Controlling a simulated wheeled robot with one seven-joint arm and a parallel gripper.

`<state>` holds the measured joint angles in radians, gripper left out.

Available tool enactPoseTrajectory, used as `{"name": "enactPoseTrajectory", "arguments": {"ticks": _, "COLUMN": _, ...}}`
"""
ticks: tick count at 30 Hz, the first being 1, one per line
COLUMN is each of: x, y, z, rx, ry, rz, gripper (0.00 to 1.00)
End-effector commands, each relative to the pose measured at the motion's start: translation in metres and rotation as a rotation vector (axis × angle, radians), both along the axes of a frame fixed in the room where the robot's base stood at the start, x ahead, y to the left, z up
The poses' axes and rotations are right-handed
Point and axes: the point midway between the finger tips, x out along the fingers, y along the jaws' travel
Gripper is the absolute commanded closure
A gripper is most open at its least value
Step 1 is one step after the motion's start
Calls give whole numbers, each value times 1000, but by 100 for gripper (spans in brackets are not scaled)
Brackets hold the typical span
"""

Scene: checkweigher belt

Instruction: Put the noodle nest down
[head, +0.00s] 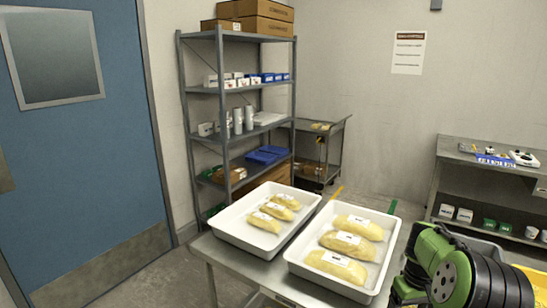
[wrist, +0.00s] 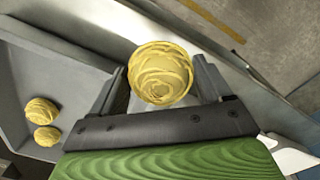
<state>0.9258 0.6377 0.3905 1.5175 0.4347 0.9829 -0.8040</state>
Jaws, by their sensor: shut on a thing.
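In the wrist view my gripper (wrist: 160,88) is shut on a yellow noodle nest (wrist: 161,73), with one dark finger on each side of it. The nest is round, with coiled strands. Pale metal surfaces lie behind the nest; I cannot tell whether it touches anything below. Two more noodle nests (wrist: 41,122) lie in a grey tray (wrist: 62,72) at the left. In the head view my green and black arm is at the lower right, and the gripper and the held nest are out of sight.
In the head view two white trays (head: 228,227) with labelled yellow packs stand on a metal table (head: 232,262). A shelf rack (head: 222,105) stands behind them. A bench (head: 480,160) with small items is at the right. A blue door (head: 95,180) is at the left.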

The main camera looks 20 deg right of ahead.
Motion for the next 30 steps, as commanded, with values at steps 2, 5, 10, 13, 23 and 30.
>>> {"name": "enactPoseTrajectory", "arguments": {"ticks": 2, "x": 14, "y": 18, "z": -6, "rx": 1, "ry": 3, "rz": 18, "gripper": 61}}
{"name": "enactPoseTrajectory", "arguments": {"ticks": 5, "x": 31, "y": 42, "z": -16, "rx": 0, "ry": 5, "rz": 34, "gripper": 61}}
{"name": "enactPoseTrajectory", "arguments": {"ticks": 10, "x": 63, "y": 101, "z": -38, "rx": -2, "ry": 7, "rz": 71, "gripper": 61}}
{"name": "enactPoseTrajectory", "arguments": {"ticks": 13, "x": 81, "y": 155, "z": -55, "rx": -3, "ry": 8, "rz": 105, "gripper": 61}}
{"name": "enactPoseTrajectory", "arguments": {"ticks": 23, "x": 91, "y": 296, "z": -96, "rx": 4, "ry": -4, "rz": 169, "gripper": 61}}
{"name": "enactPoseTrajectory", "arguments": {"ticks": 30, "x": 91, "y": 305, "z": -99, "rx": 4, "ry": -8, "rz": 170, "gripper": 61}}
